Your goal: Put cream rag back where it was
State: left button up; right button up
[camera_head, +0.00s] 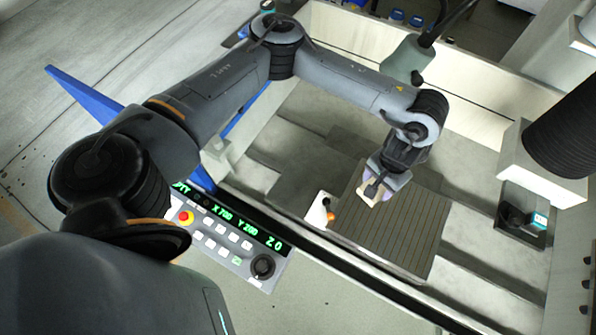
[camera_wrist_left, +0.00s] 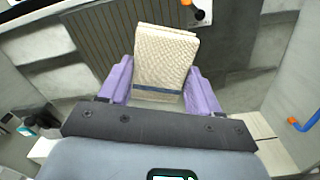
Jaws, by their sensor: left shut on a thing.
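The cream rag (camera_wrist_left: 160,62) is a folded, quilted cloth with a blue stripe near my gripper. My left gripper (camera_wrist_left: 158,88) has purple fingers, one on each side of the rag, and is shut on it. In the head view the gripper (camera_head: 375,187) holds the rag (camera_head: 366,197) over the upper left part of a slatted grey plate (camera_head: 405,235). I cannot tell how high the rag is above the plate. My right gripper is not in view.
A grey head on a black hose (camera_head: 408,60) is behind. A black device (camera_head: 515,215) stands at the right.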

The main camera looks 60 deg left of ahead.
pick_arm(q)
jog(key=s+a+f+n+b, duration=0.2)
jog(key=s+a+f+b, duration=0.1)
jog(key=f+b, duration=0.3)
jog(key=s+a+f+n+b, duration=0.1)
jog(key=s+a+f+b, duration=0.15)
jog(key=f, duration=0.65)
jog(key=n+b, duration=0.1)
jog(key=b, duration=1.4)
send_over(291, 195)
jog(key=f, duration=1.5)
jog(key=shift+w+d+f, duration=0.1)
jog(key=shift+d+f, duration=0.15)
jog(key=shift+a+f, duration=0.15)
jog(key=shift+a, duration=0.2)
jog(key=shift+f+b, duration=0.45)
jog(key=shift+f, duration=1.55)
jog(key=shift+f, duration=0.15)
jog(key=o, duration=1)
